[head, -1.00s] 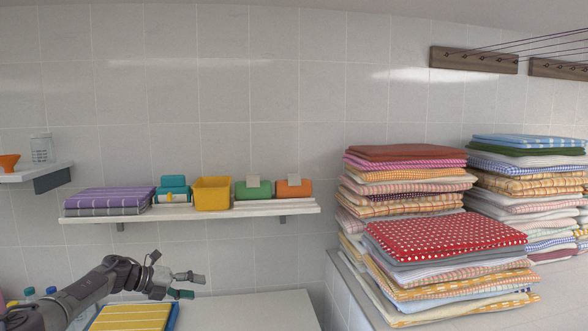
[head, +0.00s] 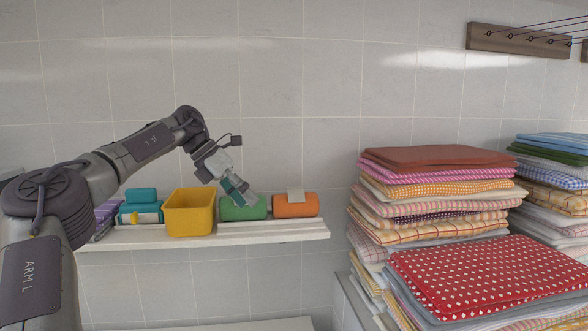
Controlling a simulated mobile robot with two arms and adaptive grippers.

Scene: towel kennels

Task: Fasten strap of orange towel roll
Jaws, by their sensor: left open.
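The orange towel roll (head: 296,207) lies on the wall shelf at its right end. A light grey strap (head: 296,194) stands up from its top, its end apart from the roll. My left gripper (head: 242,192) is open over the green towel roll (head: 243,210), just left of the orange roll. Its fingers hide the top of the green roll and that roll's strap; I cannot tell whether they touch it. My right gripper is not in view.
A yellow bin (head: 190,212), teal rolls (head: 141,205) and folded purple towels (head: 107,217) share the white shelf (head: 215,238). Tall stacks of folded towels (head: 440,170) stand at the right. A peg rail (head: 520,40) is high on the wall. Space right of the orange roll is narrow.

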